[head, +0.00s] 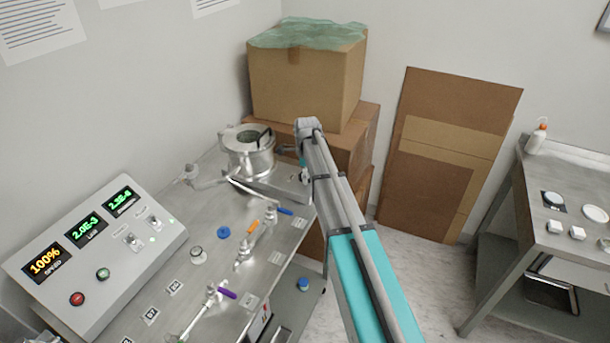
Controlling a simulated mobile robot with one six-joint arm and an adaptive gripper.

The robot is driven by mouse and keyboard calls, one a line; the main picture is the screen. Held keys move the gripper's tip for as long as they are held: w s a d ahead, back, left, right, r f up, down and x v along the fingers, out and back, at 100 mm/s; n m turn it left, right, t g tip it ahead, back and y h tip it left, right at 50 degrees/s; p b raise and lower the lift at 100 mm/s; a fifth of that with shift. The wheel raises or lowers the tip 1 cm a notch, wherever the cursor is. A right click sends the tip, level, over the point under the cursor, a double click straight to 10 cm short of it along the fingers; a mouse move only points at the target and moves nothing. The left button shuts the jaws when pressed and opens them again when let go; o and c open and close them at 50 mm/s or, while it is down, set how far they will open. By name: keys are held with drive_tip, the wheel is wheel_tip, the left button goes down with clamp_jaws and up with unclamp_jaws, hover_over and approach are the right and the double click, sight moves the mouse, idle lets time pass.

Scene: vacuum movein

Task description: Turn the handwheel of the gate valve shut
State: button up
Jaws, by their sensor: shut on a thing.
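The round metal chamber (248,158) with an open top stands at the back of the steel bench, and the gate valve seems to be part of this assembly. My arm reaches in from the lower right, and its end is just right of the chamber. My gripper (284,149) is small and mostly hidden by my own wrist. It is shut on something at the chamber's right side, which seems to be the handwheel. The handwheel's rim and the fingertips do not show clearly.
Valves with blue (285,211), orange (254,226) and purple (227,293) handles stand on the bench. A control box (100,255) with lit displays is at left. Cardboard boxes (305,80) are stacked behind my wrist. A side table (560,235) stands at right, with clear floor before it.

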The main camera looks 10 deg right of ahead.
drive_tip(key=m, duration=0.5)
drive_tip(key=shift+w, duration=0.15)
drive_tip(key=shift+m, duration=0.3)
drive_tip(key=o, duration=1)
